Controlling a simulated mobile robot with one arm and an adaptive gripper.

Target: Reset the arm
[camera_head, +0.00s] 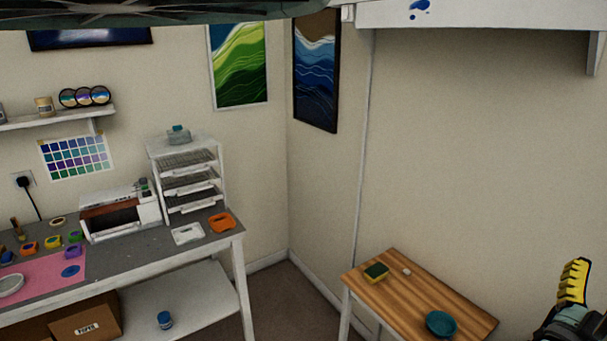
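My gripper (574,283) shows at the lower right edge of the head view. One yellow, ridged finger points up, above a dark body with a teal part. The rest of the gripper and most of the arm are cut off by the frame, so I cannot tell whether it is open or shut. No object shows in the visible part. It appears to the right of the small wooden table (388,282).
A grey workbench (130,252) at left carries several tools and a drawer rack (187,175). A white shelf (480,14) overhangs at upper right.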

